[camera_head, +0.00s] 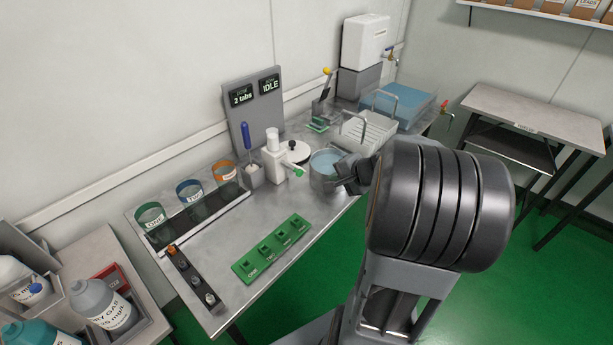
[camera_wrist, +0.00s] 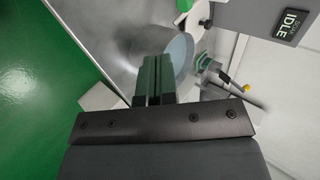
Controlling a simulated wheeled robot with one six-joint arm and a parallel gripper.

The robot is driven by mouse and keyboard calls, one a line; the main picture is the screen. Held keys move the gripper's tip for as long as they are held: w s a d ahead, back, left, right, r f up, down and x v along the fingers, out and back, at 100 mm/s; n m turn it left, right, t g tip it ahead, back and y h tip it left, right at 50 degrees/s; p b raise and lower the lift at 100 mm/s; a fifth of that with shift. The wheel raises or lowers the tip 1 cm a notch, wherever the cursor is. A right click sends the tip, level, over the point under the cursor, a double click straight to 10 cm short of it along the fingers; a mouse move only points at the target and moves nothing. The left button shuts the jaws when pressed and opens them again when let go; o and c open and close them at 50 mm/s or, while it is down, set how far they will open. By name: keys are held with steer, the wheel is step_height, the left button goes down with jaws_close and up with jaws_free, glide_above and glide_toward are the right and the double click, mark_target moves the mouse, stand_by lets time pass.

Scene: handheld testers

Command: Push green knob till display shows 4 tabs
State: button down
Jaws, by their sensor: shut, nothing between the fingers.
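The green knob (camera_head: 299,172) sticks out from the front right of a white dispenser (camera_head: 272,150) on the steel bench. In the wrist view a green piece (camera_wrist: 184,5) that looks like the knob is partly cut off at the top edge. The display (camera_head: 241,96) on the grey panel reads "2 tabs". My gripper (camera_head: 350,180) is shut and empty, right of the knob and apart from it, by the glass bowl of water. In the wrist view its fingers (camera_wrist: 154,78) lie together, in front of the bowl.
The glass bowl (camera_head: 326,163) stands close right of the knob. A second screen (camera_head: 269,84) reads "IDLE". A blue-handled tool (camera_head: 246,140) stands left of the dispenser. A white rack (camera_head: 366,131) is behind the bowl. A green tray (camera_head: 272,249) lies at the bench front.

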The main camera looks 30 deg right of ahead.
mark_target(298, 172)
steer(key=b+x, duration=0.1)
steer(key=x, duration=0.9)
steer(key=shift+s+f, duration=0.1)
steer(key=shift+s, duration=0.05)
steer(key=shift+w+a+p, duration=0.15)
steer(key=shift+w+a, duration=0.05)
steer(key=shift+w, duration=0.45)
steer(key=shift+w+a+p, duration=0.15)
steer(key=shift+w+a, duration=0.1)
steer(key=shift+w, duration=0.4)
steer(key=shift+w+a+p, duration=0.15)
steer(key=shift+w+a, duration=0.05)
steer(key=shift+w, duration=0.5)
